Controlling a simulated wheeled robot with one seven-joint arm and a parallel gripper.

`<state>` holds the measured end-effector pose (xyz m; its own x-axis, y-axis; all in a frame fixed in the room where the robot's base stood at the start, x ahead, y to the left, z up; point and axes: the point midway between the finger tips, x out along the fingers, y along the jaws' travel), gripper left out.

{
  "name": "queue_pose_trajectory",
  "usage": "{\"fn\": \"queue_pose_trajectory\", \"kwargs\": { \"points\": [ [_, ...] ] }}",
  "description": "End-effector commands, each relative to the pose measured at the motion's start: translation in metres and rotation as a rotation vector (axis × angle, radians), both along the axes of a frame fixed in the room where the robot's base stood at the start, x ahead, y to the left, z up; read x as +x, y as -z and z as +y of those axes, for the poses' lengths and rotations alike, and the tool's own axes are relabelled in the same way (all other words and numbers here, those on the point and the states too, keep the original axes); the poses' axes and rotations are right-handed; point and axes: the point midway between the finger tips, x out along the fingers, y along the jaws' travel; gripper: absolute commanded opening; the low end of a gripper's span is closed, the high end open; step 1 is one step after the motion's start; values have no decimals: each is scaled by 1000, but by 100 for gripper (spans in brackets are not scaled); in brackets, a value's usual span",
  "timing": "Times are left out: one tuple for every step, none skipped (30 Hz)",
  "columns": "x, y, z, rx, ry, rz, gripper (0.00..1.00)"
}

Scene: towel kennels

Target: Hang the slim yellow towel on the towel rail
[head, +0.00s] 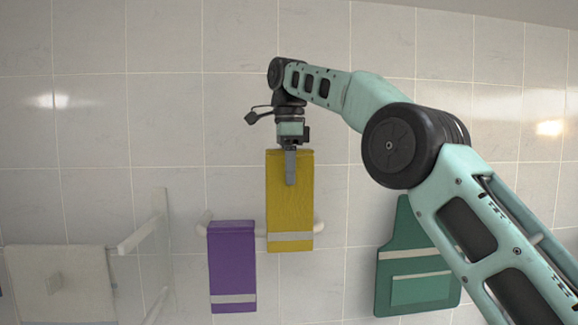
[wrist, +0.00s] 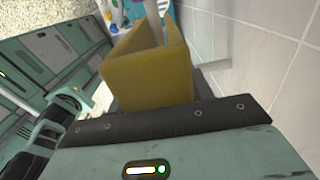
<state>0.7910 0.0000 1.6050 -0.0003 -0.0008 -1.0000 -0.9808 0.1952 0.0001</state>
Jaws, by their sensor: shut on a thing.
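The slim yellow towel (head: 290,215) hangs down from my gripper (head: 290,168) in the head view, with a pale stripe near its lower edge. My gripper points down and is shut on the towel's upper part. The towel's lower part is in front of the right part of the white towel rail (head: 318,227), whose end shows just right of it. In the wrist view the yellow towel (wrist: 150,75) stands folded beyond the gripper body, and the fingertips are hidden. I cannot tell whether the towel touches the rail.
A purple towel (head: 232,268) hangs on the rail's left part, close beside the yellow one. A green apron-shaped item (head: 405,270) hangs at the right. A white towel (head: 62,285) and a white rack (head: 145,235) are at the left. The tiled wall above is bare.

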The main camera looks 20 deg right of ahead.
Motion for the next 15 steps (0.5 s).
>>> {"fn": "queue_pose_trajectory", "kwargs": {
  "points": [
    [0,7,0,0,0,-1,10],
    [0,9,0,1,0,-1,10],
    [0,12,0,1,0,-1,10],
    [0,15,0,1,0,-1,10],
    [0,17,0,1,0,-1,10],
    [0,20,0,0,0,0,10],
    [0,22,0,0,0,0,10],
    [0,24,0,1,0,-1,10],
    [0,27,0,1,0,-1,10],
    [0,29,0,1,0,-1,10],
    [0,32,0,1,0,-1,10],
    [0,35,0,1,0,-1,10],
    [0,37,0,1,0,-1,10],
    [0,39,0,1,0,-1,10],
    [0,42,0,1,0,-1,10]
  ]
}}
